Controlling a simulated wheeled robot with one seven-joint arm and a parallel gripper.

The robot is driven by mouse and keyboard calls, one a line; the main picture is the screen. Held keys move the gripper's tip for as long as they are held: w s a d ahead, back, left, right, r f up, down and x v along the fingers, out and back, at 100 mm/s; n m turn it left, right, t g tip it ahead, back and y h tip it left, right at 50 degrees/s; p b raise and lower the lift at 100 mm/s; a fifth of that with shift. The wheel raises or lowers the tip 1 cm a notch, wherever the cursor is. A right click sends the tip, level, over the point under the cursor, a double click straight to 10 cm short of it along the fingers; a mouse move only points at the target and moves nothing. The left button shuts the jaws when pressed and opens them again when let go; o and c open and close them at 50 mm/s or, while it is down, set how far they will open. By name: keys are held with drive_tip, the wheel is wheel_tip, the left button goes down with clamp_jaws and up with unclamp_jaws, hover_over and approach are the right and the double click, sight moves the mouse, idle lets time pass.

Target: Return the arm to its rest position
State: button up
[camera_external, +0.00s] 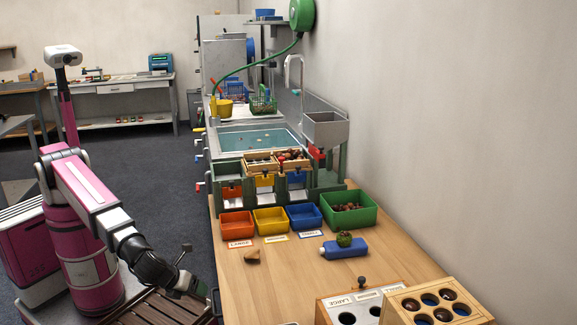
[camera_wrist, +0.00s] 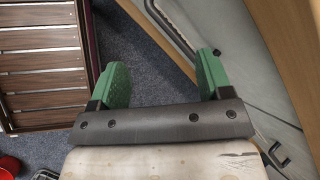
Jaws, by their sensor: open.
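My pink and white arm reaches forward and down in the external view, with its black wrist low beside the table's left edge. My gripper (camera_external: 200,288) is partly hidden there and small. In the wrist view my gripper (camera_wrist: 164,66) has its two green fingers spread wide with nothing between them. Below the fingers are the dark carpet (camera_wrist: 160,85) and the grey side of a bench or cabinet at right. No object is held.
A wooden table (camera_external: 220,260) stands right of my arm. It bears orange (camera_external: 237,225), yellow (camera_external: 270,221) and blue (camera_external: 304,216) bins, a green bin (camera_external: 370,219), and a blue bottle (camera_external: 345,250). A brown slatted surface (camera_wrist: 45,62) lies close to my gripper.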

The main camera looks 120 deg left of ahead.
drive_tip(key=s+f+n+g+h, duration=0.2)
drive_tip(key=s+f+n+h, duration=0.4)
drive_tip(key=s+n, duration=0.5)
wheel_tip(320, 180, down, 2)
drive_tip(key=n, duration=0.3)
drive_tip(key=shift+s+a+h, duration=0.15)
drive_tip(key=shift+a+h, duration=0.05)
drive_tip(key=shift+h, duration=0.2)
drive_tip(key=shift+f, duration=0.1)
